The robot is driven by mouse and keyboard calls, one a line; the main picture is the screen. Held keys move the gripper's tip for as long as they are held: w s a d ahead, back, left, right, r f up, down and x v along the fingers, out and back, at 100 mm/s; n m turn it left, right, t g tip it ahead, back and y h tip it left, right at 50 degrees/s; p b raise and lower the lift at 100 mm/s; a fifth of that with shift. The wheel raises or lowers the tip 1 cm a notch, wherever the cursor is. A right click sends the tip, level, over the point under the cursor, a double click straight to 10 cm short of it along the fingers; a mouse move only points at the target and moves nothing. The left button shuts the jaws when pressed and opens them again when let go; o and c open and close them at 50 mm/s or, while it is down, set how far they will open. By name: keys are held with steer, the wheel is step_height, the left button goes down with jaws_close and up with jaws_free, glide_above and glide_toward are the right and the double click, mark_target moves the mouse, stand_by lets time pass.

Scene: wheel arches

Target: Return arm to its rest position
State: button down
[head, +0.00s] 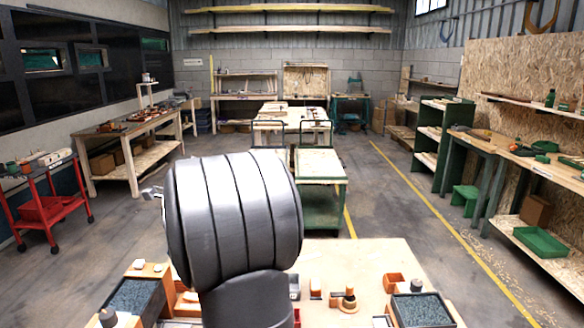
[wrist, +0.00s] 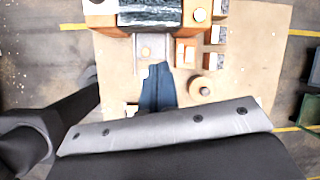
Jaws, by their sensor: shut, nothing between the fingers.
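My gripper (wrist: 158,70) shows in the wrist view as two dark blue-grey fingers side by side, shut with nothing between them. It is above the light wooden worktop (wrist: 258,55), apart from the small parts there as far as I can tell. In the head view my large grey arm link fills the middle foreground, and the fingers are hidden or out of sight.
The worktop (head: 385,258) carries a dark-filled tray (head: 133,296) at left, another (head: 422,310) at right, an orange box (head: 394,281) and a round wooden piece (head: 348,303). Behind stands a green-framed bench (head: 319,165). A red cart (head: 45,208) stands far left.

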step_height(320, 180, down, 8)
steer(key=s+m, duration=0.1)
steer(key=m, duration=0.2)
steer(key=shift+s+a+g+h, duration=0.3)
steer(key=shift+s+a, duration=0.05)
steer(key=shift+a, duration=0.05)
